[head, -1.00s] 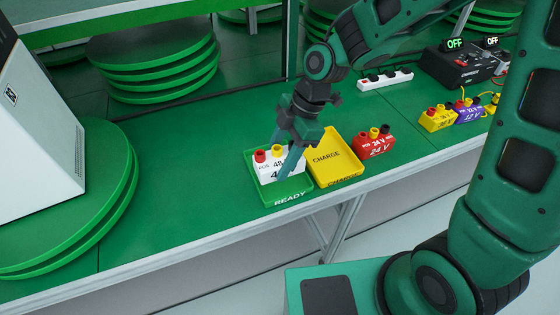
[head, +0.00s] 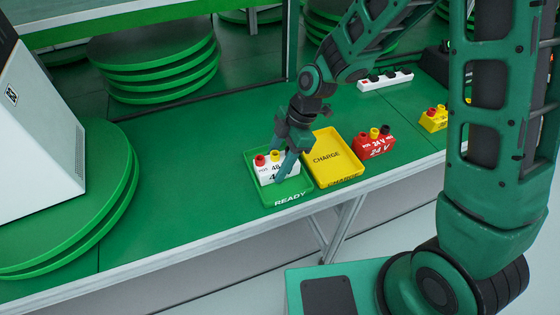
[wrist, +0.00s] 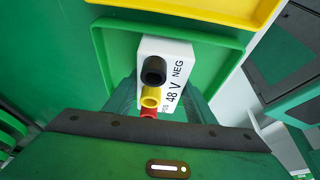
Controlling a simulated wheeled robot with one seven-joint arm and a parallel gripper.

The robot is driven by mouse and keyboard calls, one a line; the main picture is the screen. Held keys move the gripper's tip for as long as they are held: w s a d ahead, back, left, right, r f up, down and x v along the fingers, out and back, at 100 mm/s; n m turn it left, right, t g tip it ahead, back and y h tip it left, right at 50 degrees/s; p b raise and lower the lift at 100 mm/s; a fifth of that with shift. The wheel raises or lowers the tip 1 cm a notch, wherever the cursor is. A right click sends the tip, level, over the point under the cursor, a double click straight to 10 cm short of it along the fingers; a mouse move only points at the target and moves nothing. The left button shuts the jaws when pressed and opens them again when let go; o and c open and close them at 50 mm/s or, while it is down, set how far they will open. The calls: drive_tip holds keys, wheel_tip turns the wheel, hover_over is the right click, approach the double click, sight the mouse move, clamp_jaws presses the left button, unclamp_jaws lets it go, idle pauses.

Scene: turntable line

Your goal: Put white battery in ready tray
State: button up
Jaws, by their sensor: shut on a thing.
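The white battery (head: 266,174), marked 48 V, has red, yellow and black terminals and is upright within the green READY tray (head: 292,200). Whether its base touches the tray floor is hard to tell. My gripper (head: 285,164) is shut on the battery from above, at its right side in the head view. In the wrist view the white battery (wrist: 179,50) sits between my fingers, over the green tray (wrist: 225,42). The far finger is partly hidden behind the battery in the head view.
The empty yellow CHARGE tray (head: 328,158) stands right beside the READY tray. A red 24 V battery (head: 374,144) and a yellow battery (head: 433,120) are further right. A white strip (head: 385,79) lies behind. The green table is clear to the left, up to the turntable (head: 110,215).

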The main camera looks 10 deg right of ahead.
drive_tip(key=shift+f, duration=0.1)
drive_tip(key=o, duration=1.7)
drive_tip(key=shift+o, duration=0.2)
drive_tip(key=v, duration=1.2)
drive_tip(key=shift+d, duration=0.1)
